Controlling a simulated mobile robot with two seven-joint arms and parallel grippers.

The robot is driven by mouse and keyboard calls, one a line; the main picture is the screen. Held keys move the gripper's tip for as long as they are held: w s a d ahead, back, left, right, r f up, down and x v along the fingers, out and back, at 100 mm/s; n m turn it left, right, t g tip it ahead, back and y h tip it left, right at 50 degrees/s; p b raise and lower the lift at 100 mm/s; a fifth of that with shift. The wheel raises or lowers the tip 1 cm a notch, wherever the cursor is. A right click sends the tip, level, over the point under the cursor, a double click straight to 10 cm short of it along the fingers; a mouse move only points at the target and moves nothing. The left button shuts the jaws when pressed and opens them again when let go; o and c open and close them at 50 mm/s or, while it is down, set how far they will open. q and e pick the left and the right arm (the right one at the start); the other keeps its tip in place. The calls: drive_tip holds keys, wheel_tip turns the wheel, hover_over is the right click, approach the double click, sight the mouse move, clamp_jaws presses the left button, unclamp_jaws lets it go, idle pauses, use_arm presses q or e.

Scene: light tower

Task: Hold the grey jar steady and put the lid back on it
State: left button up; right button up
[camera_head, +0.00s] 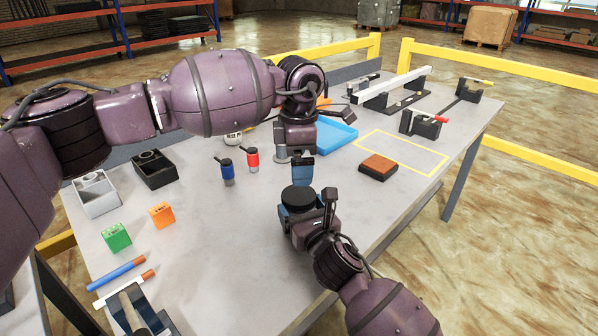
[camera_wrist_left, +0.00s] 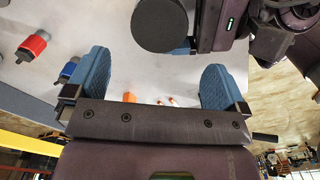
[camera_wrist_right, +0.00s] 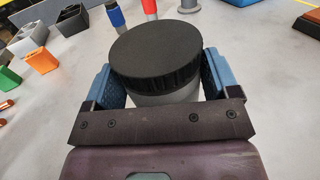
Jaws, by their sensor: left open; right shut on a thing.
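The grey jar (camera_wrist_right: 165,98) stands between the fingers of my right gripper (camera_wrist_right: 160,80), which is shut on it. The round black lid (camera_wrist_right: 155,52) sits on top of the jar and looks level; whether it is fully seated I cannot tell. The lid also shows in the head view (camera_head: 298,196) and at the top of the left wrist view (camera_wrist_left: 172,22). My left gripper (camera_wrist_left: 155,85) is open and empty, just beyond the jar in the head view, its fingers apart from the lid. Most of the jar's body is hidden by the right gripper.
A blue tray (camera_head: 336,136) and a brown-topped block (camera_head: 378,167) lie to the right. Blue (camera_head: 227,170) and red (camera_head: 252,157) bottles stand left of my left gripper. Green (camera_head: 117,237) and orange (camera_head: 161,214) blocks are farther left. The table's front edge is close to my right arm.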

use_arm(q)
wheel_tip(320, 180, up, 9)
drive_tip(key=shift+f, duration=0.15)
use_arm(e)
drive_tip(key=shift+f, duration=0.15)
drive_tip(key=o, duration=1.6)
drive_tip(key=shift+s+d, duration=0.2)
drive_tip(key=shift+s, duration=0.25)
drive_tip(key=p+v, duration=0.1)
drive_tip(key=v, duration=0.8)
drive_tip(key=shift+p, duration=0.4)
use_arm(q)
drive_tip(key=shift+t, duration=0.3)
drive_tip(key=r, duration=0.2)
drive_tip(key=s+r, duration=0.1)
drive_tip(key=r, duration=0.1)
drive_tip(key=shift+r, duration=0.2)
use_arm(e)
drive_tip(key=shift+s+d, duration=0.15)
drive_tip(key=shift+s, duration=0.25)
